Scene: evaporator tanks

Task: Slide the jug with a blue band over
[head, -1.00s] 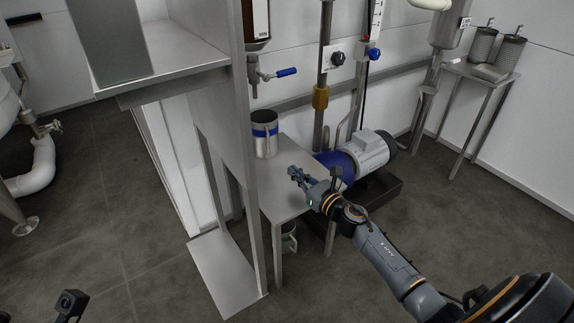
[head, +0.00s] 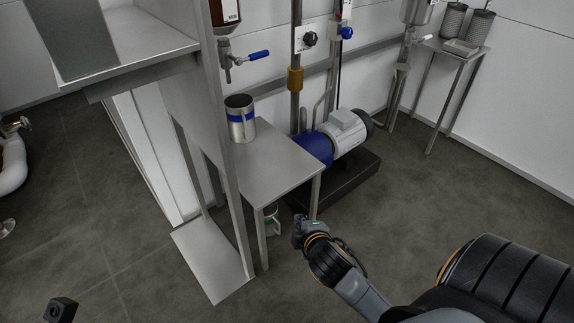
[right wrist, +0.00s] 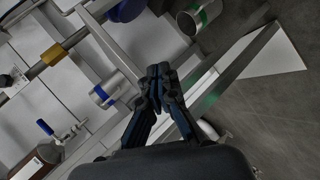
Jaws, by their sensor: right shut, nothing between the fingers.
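The steel jug with a blue band (head: 240,122) stands upright on the small steel table (head: 275,172), at its back left corner. It also shows tilted by the camera angle in the right wrist view (right wrist: 106,92). My right gripper (head: 300,229) is in front of the table and lower right of the jug, well apart from it. In the right wrist view its fingers (right wrist: 160,76) are shut together and empty. A small dark part of my left gripper (head: 61,310) shows at the bottom left; its fingers cannot be made out.
A tap with a blue handle (head: 245,57) is above the jug. A green-banded jug (right wrist: 198,17) is under the table, partly hidden in the head view. A steel upright (head: 222,140) stands left of the table; a blue and grey pump (head: 340,135) stands right. The tabletop's front is clear.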

